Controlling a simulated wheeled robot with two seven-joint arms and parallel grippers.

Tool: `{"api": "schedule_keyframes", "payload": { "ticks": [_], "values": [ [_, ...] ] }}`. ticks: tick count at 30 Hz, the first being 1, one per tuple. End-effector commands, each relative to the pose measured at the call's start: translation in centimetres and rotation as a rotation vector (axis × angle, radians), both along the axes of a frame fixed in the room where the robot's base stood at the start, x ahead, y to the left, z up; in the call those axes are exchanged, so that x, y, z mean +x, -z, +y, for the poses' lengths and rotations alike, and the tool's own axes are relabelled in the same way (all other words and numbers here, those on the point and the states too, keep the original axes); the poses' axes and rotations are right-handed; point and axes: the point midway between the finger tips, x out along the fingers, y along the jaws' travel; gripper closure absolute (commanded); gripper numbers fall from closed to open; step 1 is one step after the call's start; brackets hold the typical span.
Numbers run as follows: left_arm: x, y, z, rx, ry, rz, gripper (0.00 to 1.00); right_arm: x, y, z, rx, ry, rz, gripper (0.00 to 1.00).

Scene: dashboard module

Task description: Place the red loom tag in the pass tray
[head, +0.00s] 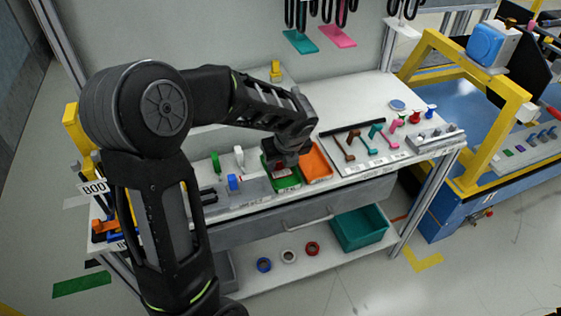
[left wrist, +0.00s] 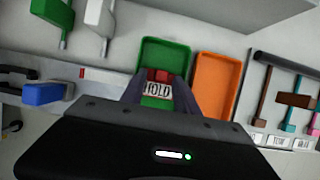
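The red loom tag (left wrist: 162,76), with a white label reading HOLD, sits between the fingertips of my left gripper (left wrist: 160,88) in the left wrist view. The fingers appear closed on its sides. In the head view my left gripper (head: 287,160) is over the green tray (head: 287,184), which also shows behind the tag in the left wrist view (left wrist: 165,53). I cannot tell whether the tag touches the tray floor. No pass marking is readable on a tray. My right gripper is not in view.
An orange tray (head: 316,162) adjoins the green one on its right. Green, white and blue (head: 233,183) pieces stand to the left. A rack of coloured tools (head: 372,136) lies to the right. A teal bin (head: 358,228) is on the lower shelf.

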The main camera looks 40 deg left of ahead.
Motion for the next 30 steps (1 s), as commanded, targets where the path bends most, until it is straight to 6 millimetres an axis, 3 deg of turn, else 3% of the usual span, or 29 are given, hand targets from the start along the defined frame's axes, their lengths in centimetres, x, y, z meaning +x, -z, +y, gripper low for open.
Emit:
{"api": "schedule_keyframes", "payload": {
  "ticks": [5, 11, 24, 30],
  "values": [
    [0.0, -0.2, 0.0, 0.000, 0.000, 0.000, 0.63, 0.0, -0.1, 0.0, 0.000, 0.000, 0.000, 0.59],
    [-0.2, -1.7, -0.4, 0.001, 0.000, -0.004, 0.63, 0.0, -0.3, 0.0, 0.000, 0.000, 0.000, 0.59],
    [-2.1, -9.5, -3.1, 0.000, 0.000, -0.004, 0.63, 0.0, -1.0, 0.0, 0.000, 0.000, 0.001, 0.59],
    [-2.6, -11.3, -3.8, -0.001, 0.000, -0.001, 0.63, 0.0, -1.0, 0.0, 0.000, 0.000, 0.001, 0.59]
  ]
}}
